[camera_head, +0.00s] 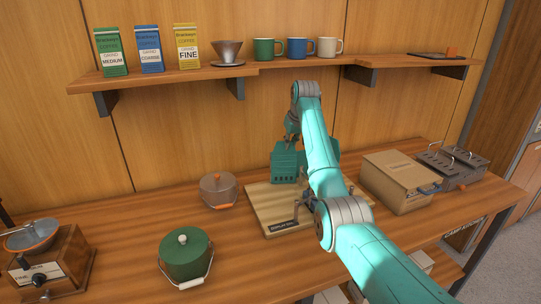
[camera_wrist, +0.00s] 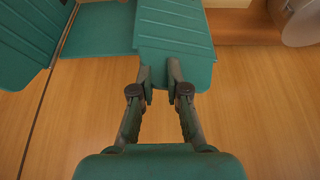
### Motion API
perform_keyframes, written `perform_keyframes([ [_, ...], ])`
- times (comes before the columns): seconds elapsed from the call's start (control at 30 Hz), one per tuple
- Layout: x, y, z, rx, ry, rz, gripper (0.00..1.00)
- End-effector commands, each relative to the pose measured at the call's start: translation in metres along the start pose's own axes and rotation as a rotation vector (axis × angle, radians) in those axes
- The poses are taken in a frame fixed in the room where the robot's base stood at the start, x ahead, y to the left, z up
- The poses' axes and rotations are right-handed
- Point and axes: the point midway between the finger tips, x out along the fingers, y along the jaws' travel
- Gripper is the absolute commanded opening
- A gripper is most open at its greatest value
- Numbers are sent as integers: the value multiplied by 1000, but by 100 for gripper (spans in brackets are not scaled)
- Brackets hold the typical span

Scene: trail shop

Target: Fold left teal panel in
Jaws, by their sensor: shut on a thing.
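A teal folding piece with slotted panels stands upright on a wooden board (camera_head: 262,200). Its left teal panel (camera_head: 284,166) faces forward in the head view, and part of another panel (camera_head: 333,148) shows behind my arm. In the wrist view, one teal panel (camera_wrist: 176,32) lies against my fingertips, with a middle panel (camera_wrist: 98,28) beside it and a third panel (camera_wrist: 30,35) at upper left. My gripper (camera_wrist: 160,84) is shut on the near edge of the panel in front of it. In the head view my gripper (camera_head: 291,137) is partly hidden above the left panel.
A cardboard box (camera_head: 398,184) and a grey metal device (camera_head: 455,168) stand right of the board. A grey lidded pot (camera_head: 218,190), a green pot (camera_head: 186,258) and a coffee grinder (camera_head: 48,265) stand to the left. A shelf (camera_head: 190,74) with mugs and coffee packs hangs above.

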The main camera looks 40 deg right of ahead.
Motion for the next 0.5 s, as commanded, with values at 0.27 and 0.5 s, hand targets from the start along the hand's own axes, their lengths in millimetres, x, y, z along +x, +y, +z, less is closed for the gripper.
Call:
perform_keyframes([
  [0.27,1,3,-3,2,0,3,0],
  [0.5,6,5,-15,2,-1,2,0],
])
